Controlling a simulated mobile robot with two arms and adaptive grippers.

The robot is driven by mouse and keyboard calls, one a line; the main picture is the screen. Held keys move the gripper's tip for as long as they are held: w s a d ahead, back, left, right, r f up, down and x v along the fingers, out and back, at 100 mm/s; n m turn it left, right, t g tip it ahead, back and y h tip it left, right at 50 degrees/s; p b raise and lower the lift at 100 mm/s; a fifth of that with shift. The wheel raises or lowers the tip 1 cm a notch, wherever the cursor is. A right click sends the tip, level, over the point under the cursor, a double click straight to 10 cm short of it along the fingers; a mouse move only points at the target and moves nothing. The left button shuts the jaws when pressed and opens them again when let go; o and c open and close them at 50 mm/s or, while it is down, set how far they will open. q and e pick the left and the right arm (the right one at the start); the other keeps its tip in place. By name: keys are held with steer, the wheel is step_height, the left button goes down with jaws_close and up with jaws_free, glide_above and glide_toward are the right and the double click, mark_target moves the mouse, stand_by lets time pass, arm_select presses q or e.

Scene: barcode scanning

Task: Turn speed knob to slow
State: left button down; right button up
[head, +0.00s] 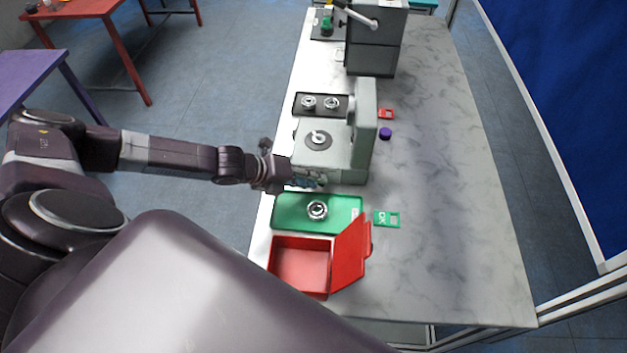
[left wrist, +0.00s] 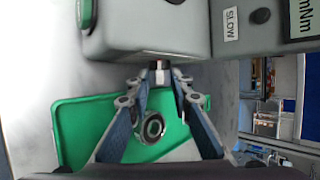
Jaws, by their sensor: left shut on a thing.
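The grey-green machine (head: 342,155) stands on the marble-topped table, with a round metal plate on its base. My left gripper (head: 309,181) is at the machine's near side. In the left wrist view the fingers of my left gripper (left wrist: 160,82) converge on a small dark-and-light knob (left wrist: 159,66) at the machine's lower edge and are shut on it. The knob's pointer cannot be made out. My right gripper is in neither view.
A green tray (head: 285,222) holding a round metal part (head: 317,210) lies just in front of the machine. An open red box (head: 302,264) is nearer. A green OK card (head: 386,219) and a purple cap (head: 385,133) lie to the right. The table's right side is clear.

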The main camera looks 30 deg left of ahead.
arm_select(q)
steer(key=shift+s+f, duration=0.15)
steer(key=c, duration=2)
jaws_free()
steer(key=shift+c, duration=0.2)
steer(key=v, duration=1.1)
steer(key=shift+s+a+r, duration=0.2)
steer(key=shift+a+r, duration=0.05)
steer(key=shift+r, duration=0.05)
